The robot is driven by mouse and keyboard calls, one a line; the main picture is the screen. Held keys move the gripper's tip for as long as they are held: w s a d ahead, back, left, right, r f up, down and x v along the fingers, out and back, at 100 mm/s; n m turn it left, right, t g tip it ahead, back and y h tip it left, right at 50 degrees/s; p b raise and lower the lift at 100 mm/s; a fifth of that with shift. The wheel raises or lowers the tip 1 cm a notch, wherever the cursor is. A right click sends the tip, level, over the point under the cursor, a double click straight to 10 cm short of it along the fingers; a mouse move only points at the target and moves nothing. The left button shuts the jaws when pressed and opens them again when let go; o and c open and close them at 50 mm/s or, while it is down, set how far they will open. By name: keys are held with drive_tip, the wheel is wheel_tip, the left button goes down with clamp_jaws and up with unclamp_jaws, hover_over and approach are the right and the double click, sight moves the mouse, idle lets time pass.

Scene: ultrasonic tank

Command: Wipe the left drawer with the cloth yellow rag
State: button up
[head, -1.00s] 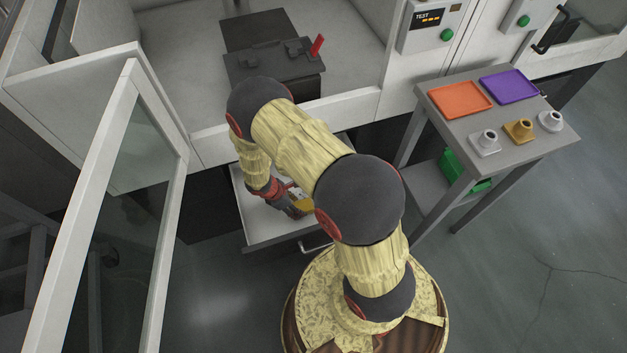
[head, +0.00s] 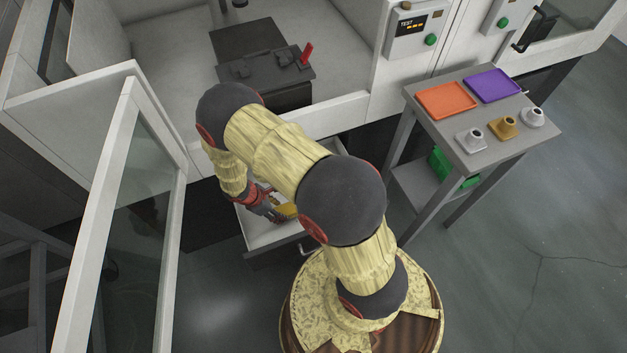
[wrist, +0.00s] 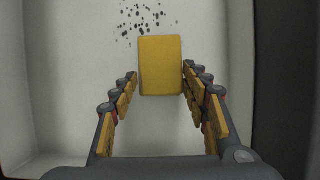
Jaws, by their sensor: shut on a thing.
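The open left drawer (head: 263,236) sticks out below the cabinet in the head view, with my gripper (head: 283,210) reaching inside it. In the wrist view the drawer's pale floor (wrist: 85,85) fills most of the picture. My gripper (wrist: 160,85) is shut on the yellow rag (wrist: 160,65), a block-like piece between the fingertips. A patch of dark specks (wrist: 140,20) lies on the drawer floor just beyond the rag, at the top. Whether the rag touches the floor is hard to tell. My arm hides part of the drawer in the head view.
An open glass door (head: 125,210) stands at the left. A side table (head: 470,155) at the right holds an orange tray (head: 446,100), a purple tray (head: 492,86) and small fittings. A green bin (head: 440,165) sits on its lower shelf. Drawer walls surround my gripper.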

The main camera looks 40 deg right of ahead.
drive_tip(key=shift+r+p, duration=1.3)
drive_tip(key=shift+r, duration=0.65)
drive_tip(key=shift+f, duration=0.1)
